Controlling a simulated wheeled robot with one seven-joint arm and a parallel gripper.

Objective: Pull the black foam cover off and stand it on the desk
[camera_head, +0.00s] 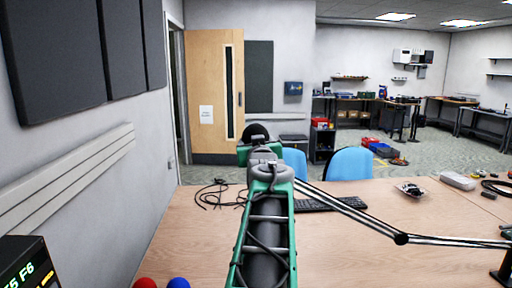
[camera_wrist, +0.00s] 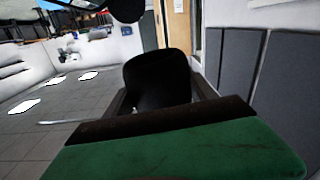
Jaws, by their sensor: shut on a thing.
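The black foam cover (camera_head: 257,131) shows as a dark rounded shape at the far end of my arm. In the wrist view the cover (camera_wrist: 157,78) stands between the dark fingers of my gripper (camera_wrist: 160,98). My gripper (camera_head: 258,149) is shut on it, above the far part of the desk (camera_head: 330,245). Another dark rounded shape (camera_wrist: 127,9) shows at the top edge of the wrist view; I cannot tell what it is. My arm hides the end of the boom arm, so I cannot tell whether the cover touches anything there.
A jointed boom arm (camera_head: 400,238) crosses the desk from the right. A keyboard (camera_head: 330,203), a black cable (camera_head: 220,195) and a small grey box (camera_head: 457,181) lie on it. Red (camera_head: 145,283) and blue (camera_head: 178,283) round things are at the near left. Bare desk shows at centre right.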

